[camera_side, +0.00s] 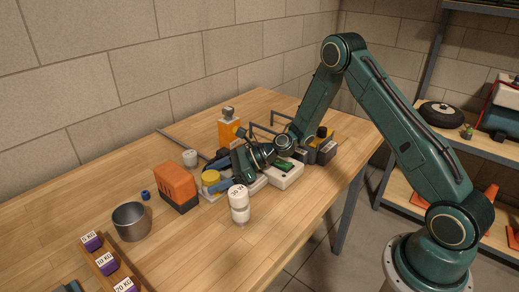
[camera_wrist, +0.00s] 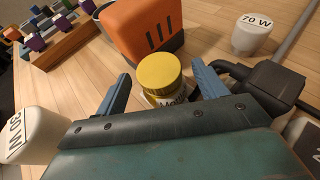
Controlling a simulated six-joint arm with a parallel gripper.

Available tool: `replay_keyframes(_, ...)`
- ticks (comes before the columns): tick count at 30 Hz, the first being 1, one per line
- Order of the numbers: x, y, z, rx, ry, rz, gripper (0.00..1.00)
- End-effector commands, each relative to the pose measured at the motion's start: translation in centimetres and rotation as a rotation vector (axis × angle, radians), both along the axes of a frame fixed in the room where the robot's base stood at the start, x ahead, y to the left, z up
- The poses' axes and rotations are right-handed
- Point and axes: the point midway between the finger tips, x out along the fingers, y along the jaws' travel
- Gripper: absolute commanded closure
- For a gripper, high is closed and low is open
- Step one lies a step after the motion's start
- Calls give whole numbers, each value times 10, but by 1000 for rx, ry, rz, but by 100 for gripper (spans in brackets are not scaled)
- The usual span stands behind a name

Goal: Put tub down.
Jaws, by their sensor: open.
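The tub, with a yellow lid (camera_wrist: 159,72) and a pale label partly cut off by my gripper, is between my fingers in the wrist view. In the side view its yellow lid (camera_side: 211,176) shows beside the orange box, with a pale edge below it; I cannot tell exactly what it rests on. My gripper (camera_wrist: 161,78) is open, with one blue finger on each side of the tub and a visible gap to each. In the side view my gripper (camera_side: 217,178) is low over the bench at the tub.
An orange box (camera_side: 176,187) stands close beside the tub. A white 30 W container (camera_side: 239,205) is in front, and a white 70 W one (camera_side: 190,158) behind. A metal cup (camera_side: 131,221) and weight rack (camera_side: 104,262) are at left.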

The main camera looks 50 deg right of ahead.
Motion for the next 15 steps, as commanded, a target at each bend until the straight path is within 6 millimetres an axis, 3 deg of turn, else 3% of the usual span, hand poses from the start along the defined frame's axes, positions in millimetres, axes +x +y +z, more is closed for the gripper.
replay_keyframes(8, 0, 0, 0, 0, 0, 0, 29)
replay_keyframes(15, 0, 0, 0, 0, 0, 0, 76)
